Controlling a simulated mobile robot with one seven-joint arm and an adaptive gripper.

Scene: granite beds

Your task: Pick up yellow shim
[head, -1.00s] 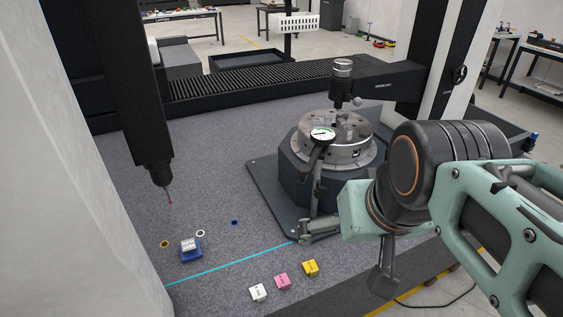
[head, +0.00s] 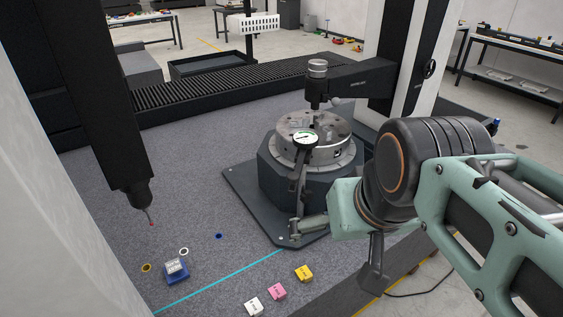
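A yellow block (head: 304,273) with dark marking lies on the grey granite bed at the front, at the right end of a row of small blocks. A small yellow ring (head: 146,267) lies flat at the left of the bed. I cannot tell by look alone which one is called the shim. My arm comes in from the right, and my gripper (head: 312,228) is at its left end, above and apart from the yellow block. It is seen edge-on and partly hidden, so its finger opening is unclear. I see nothing held in it.
A pink block (head: 277,291) and a white block (head: 253,307) lie left of the yellow block. A white ring (head: 183,251), blue ring (head: 219,236) and blue holder (head: 176,275) lie left. A rotary table (head: 312,165) with a dial gauge (head: 306,140) stands behind my gripper. A probe (head: 150,215) hangs left.

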